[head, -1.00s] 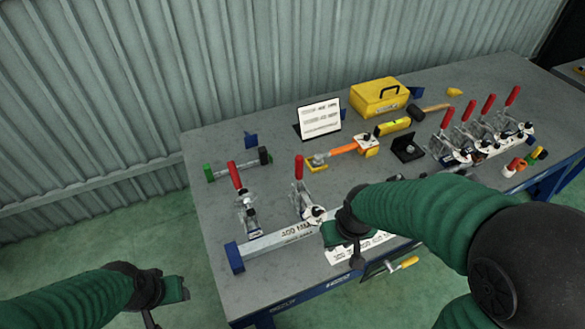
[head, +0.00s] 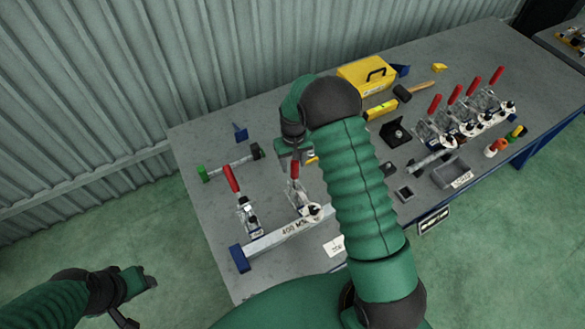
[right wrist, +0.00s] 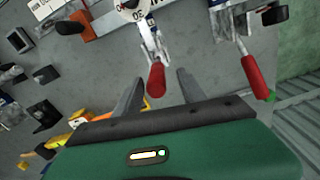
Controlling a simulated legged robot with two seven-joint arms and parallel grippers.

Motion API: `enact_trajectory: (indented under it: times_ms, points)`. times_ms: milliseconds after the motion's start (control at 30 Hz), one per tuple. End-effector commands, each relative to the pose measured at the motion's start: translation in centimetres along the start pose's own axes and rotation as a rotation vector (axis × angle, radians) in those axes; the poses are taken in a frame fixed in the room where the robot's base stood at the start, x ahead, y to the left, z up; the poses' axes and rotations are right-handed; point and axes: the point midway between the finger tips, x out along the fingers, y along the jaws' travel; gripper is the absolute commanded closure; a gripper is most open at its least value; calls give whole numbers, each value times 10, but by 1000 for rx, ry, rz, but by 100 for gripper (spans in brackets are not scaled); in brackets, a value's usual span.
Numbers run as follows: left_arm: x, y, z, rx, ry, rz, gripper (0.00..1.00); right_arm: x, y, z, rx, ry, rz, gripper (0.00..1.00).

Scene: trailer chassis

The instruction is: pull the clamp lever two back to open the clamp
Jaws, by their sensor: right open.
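Two toggle clamps with red levers stand on the light bar near the table's front left. The right one's red lever (head: 294,170) stands upright, partly hidden by my right gripper (head: 294,152). In the right wrist view this red lever (right wrist: 157,80) has its tip between the two open fingers (right wrist: 160,77), with gaps on both sides. The fingers are not closed on it. The left clamp's red lever (head: 231,178) leans back and also shows in the right wrist view (right wrist: 255,78). My left gripper (head: 140,285) hangs empty off the table at lower left; its jaw opening is unclear.
A bar with several red-levered clamps (head: 465,120) stands at the right. A yellow toolbox (head: 366,76), a yellow level (head: 381,110) and a grey tray (head: 450,172) are on the table (head: 195,140). A green-ended bar clamp (head: 230,168) lies behind the left clamp.

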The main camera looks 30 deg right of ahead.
Motion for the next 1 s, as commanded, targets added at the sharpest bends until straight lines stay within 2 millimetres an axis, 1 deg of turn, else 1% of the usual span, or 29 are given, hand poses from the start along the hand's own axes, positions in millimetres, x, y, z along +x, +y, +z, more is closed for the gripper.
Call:
enact_trajectory:
  times_ms: [33, 100, 233, 400, 567, 600, 933, 967, 1000]
  points:
    - [-8, 0, -2, 0, 0, 0, 52, 10, 1, 2, 1, -6, 0, 52]
    - [-11, 0, -3, 0, 0, 0, 52, 26, 2, 1, 0, -5, 0, 52]
    - [-16, 0, -4, 1, 1, 0, 52, 45, 1, 3, 0, 1, -1, 52]
    - [-17, 0, -4, 1, 0, 0, 52, 55, 0, 3, 0, 4, 0, 52]
    - [-16, 0, -4, 1, 0, 0, 52, 56, -2, 1, 0, 2, 2, 52]
    - [-16, 0, -4, 1, 0, 0, 52, 56, -2, 1, 0, 1, 2, 53]
    - [-16, 0, -4, 0, 0, 0, 52, 56, -1, 1, -2, 3, -2, 97]
    - [-16, 0, -4, 0, 0, 0, 52, 56, -1, 1, -2, 3, -2, 100]
    - [-16, 0, -4, 0, 0, 0, 52, 56, -1, 1, -2, 3, -2, 100]
